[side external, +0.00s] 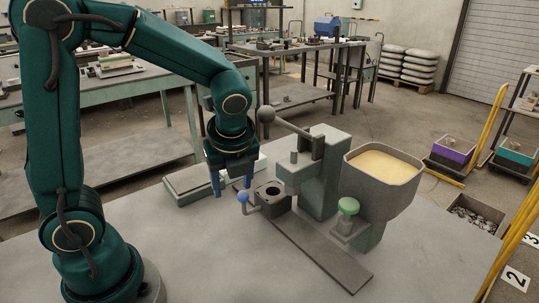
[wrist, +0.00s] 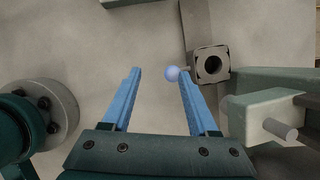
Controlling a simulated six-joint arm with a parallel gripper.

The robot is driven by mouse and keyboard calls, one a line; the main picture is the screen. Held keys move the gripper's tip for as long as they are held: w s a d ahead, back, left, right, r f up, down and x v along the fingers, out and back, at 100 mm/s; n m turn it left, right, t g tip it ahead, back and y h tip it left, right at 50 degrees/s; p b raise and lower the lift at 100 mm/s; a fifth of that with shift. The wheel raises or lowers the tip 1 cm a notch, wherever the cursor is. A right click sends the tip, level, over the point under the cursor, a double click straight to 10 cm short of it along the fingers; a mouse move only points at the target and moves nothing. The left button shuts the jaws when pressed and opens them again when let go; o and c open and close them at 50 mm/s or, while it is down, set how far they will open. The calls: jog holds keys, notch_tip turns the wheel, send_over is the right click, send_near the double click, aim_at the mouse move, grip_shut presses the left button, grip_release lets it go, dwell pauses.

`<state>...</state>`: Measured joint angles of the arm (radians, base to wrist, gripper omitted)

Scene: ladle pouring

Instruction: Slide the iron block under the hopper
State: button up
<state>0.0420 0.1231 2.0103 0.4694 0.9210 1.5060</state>
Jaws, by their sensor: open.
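The iron block (side external: 271,194) is a dark square block with a round hole in its top. The grey hopper (side external: 385,185), filled with pale sand, stands to the right and has a green knob (side external: 348,206). My gripper (wrist: 161,72) is open and empty. In the wrist view the blue knob (wrist: 172,74) appears between the fingertips, close to the right one; their height difference is unclear.
A grey-green press (side external: 320,180) with a ball-ended lever (side external: 267,114) stands beside the block. A low pale green tray or plate (side external: 190,180) lies behind my gripper. The front and left of the worktable (side external: 210,260) are clear.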

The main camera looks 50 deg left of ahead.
aim_at(243, 196)
jog(key=m, duration=0.1)
jog(key=w+f+m, duration=0.1)
jog(key=d+m, duration=0.1)
jog(key=shift+w+f+m+t, duration=0.15)
jog(key=shift+f+m+t, duration=0.1)
jog(key=shift+m+t, duration=0.15)
jog(key=shift+x, duration=2.5)
jog(key=shift+d, duration=0.15)
jog(key=shift+c, duration=0.3)
grip_shut()
